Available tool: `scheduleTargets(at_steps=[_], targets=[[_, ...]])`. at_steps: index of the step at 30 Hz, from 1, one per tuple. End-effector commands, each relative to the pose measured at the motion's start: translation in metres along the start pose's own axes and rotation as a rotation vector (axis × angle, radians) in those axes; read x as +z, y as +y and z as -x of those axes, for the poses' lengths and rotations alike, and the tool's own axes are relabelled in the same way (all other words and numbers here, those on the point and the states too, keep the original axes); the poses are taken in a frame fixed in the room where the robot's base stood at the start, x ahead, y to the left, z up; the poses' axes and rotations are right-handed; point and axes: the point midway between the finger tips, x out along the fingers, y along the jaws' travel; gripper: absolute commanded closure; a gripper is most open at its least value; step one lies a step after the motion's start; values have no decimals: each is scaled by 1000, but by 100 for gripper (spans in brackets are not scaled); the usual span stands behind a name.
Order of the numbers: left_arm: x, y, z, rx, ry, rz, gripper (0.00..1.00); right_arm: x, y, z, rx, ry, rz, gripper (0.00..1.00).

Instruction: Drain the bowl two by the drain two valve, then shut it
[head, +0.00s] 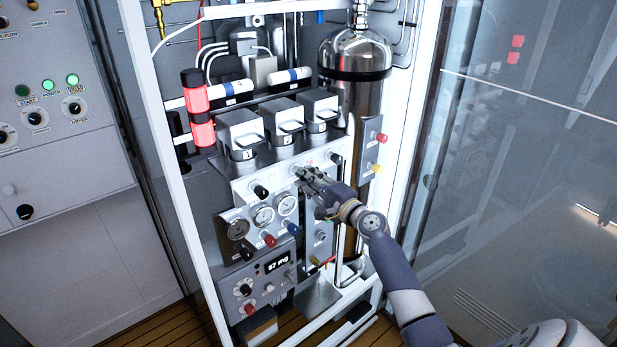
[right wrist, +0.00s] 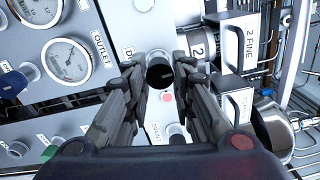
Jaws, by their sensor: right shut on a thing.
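My right gripper (head: 303,174) reaches the sloped panel below the middle housing. In the right wrist view its fingers (right wrist: 160,75) are closed around a black round knob (right wrist: 159,73), which stands below bowl two, so I take it as the drain two valve. Its label is mostly covered by a finger. My left gripper is not in view.
Other black knobs sit left (head: 260,191) and right (head: 336,159) on the same panel. Gauges (head: 263,215) and a digital display (head: 277,262) are below. A steel cylinder (head: 355,70) stands behind. The white cabinet frame (head: 183,200) and glass door (head: 520,130) bound the space.

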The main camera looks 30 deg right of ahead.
Motion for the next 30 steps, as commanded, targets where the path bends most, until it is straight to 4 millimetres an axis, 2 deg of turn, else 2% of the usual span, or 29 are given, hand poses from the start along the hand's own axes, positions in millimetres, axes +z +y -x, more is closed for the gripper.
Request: scheduleTargets(at_steps=[9, 24, 25, 27, 30], targets=[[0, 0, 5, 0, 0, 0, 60, 0, 1, 0, 2, 4, -108, 100], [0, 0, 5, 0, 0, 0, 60, 1, 2, 0, 3, 4, -126, 100], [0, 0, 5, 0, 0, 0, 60, 1, 2, 0, 3, 4, -125, 73], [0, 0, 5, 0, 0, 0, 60, 1, 2, 0, 3, 4, -125, 57], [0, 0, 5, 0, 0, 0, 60, 0, 1, 0, 2, 4, -124, 56]])
